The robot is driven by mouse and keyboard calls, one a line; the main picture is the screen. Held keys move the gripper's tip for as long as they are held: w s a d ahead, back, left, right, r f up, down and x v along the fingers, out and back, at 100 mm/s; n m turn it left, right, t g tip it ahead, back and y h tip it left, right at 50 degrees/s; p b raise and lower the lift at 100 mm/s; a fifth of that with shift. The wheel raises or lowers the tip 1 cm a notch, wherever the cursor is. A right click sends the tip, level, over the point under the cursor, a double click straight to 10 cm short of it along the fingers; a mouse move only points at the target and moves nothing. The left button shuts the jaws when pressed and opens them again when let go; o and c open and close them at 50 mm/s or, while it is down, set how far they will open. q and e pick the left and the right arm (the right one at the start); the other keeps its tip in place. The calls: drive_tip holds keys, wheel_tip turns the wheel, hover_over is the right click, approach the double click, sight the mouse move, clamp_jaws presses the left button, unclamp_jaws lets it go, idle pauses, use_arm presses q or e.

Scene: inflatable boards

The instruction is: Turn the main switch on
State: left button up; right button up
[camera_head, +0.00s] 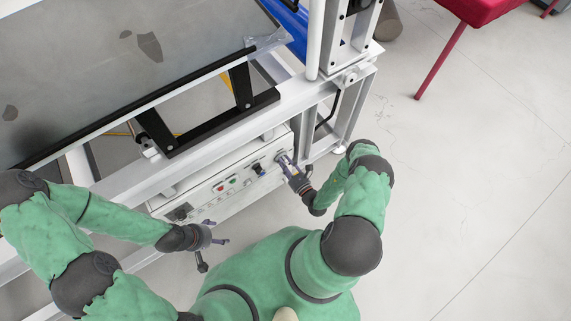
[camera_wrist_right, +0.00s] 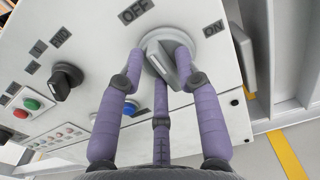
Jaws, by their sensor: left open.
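The main switch is a grey rotary knob (camera_wrist_right: 164,64) on a white panel, with an OFF label (camera_wrist_right: 137,11) above left and an ON label (camera_wrist_right: 214,28) to the right. Its raised handle slants, its upper end on the OFF side. My right gripper (camera_wrist_right: 160,58) has its purple fingers around the knob, one each side of the handle and one below. Whether they press on it cannot be told. In the head view my right gripper (camera_head: 285,160) is at the right end of the panel. My left gripper (camera_head: 222,242) is open and empty in front of the panel.
The control panel (camera_head: 205,192) also has a black selector switch (camera_wrist_right: 64,80), a green button (camera_wrist_right: 32,104), a red button (camera_wrist_right: 20,114) and a blue button (camera_wrist_right: 129,108). A white machine frame (camera_head: 300,95) rises behind. The floor at right is clear, with a red chair (camera_head: 480,10) beyond.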

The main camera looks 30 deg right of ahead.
clamp_jaws()
drive_tip(key=m+b, duration=0.1)
drive_tip(key=m, duration=0.2)
drive_tip(key=m+b, duration=0.1)
drive_tip(key=m, duration=0.2)
drive_tip(key=m+b, duration=0.1)
drive_tip(key=m, duration=0.2)
drive_tip(key=shift+d+b, duration=0.25)
drive_tip(key=shift+b, duration=0.05)
drive_tip(key=shift+d+m+b, duration=0.15)
drive_tip(key=shift+m+b, duration=0.3)
drive_tip(key=shift+m, duration=1.7)
drive_tip(key=shift+d+m+b, duration=0.1)
drive_tip(key=shift+m+b, duration=0.3)
drive_tip(key=shift+m, duration=2.05)
